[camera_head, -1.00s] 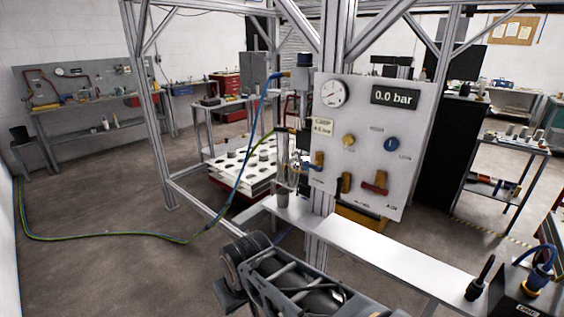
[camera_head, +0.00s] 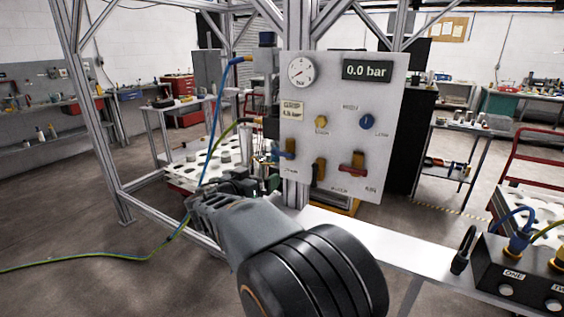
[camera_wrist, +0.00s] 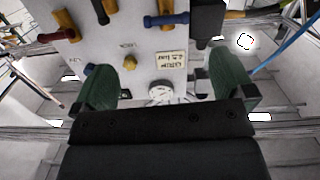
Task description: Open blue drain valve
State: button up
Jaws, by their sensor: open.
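The blue lever handle (camera_head: 285,153) is on the lower left of the white valve panel (camera_head: 335,92). In the wrist view, where the panel appears upside down, the blue handle (camera_wrist: 167,19) lies crosswise near the top. My gripper (camera_wrist: 161,62) is open and empty, its two green fingers spread wide in front of the panel. The blue handle lies beyond the fingertips, between their lines but nearer the right finger, and apart from them. In the head view my arm reaches toward the panel's lower left, and the fingers are hard to make out there.
The panel also carries a red lever (camera_head: 352,169), a yellow knob (camera_head: 321,122), a blue knob (camera_head: 366,121), a round gauge (camera_head: 301,72) and a display (camera_head: 367,70) reading 0.0 bar. A frame post (camera_head: 297,190) stands behind it. A white shelf (camera_head: 400,245) runs below right.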

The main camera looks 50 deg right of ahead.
aim_at(282, 155)
jog(key=shift+m+t+h, duration=0.3)
jog(key=p+x, duration=0.1)
jog(key=x, duration=0.3)
jog(key=p+x, duration=0.1)
jog(key=x, duration=0.3)
jog(key=r+p+x, duration=0.1)
jog(key=x, duration=0.3)
jog(key=shift+w+d, duration=0.35)
jog(key=shift+w, duration=0.05)
jog(key=shift+p+x, duration=0.3)
jog(key=shift+x, duration=0.6)
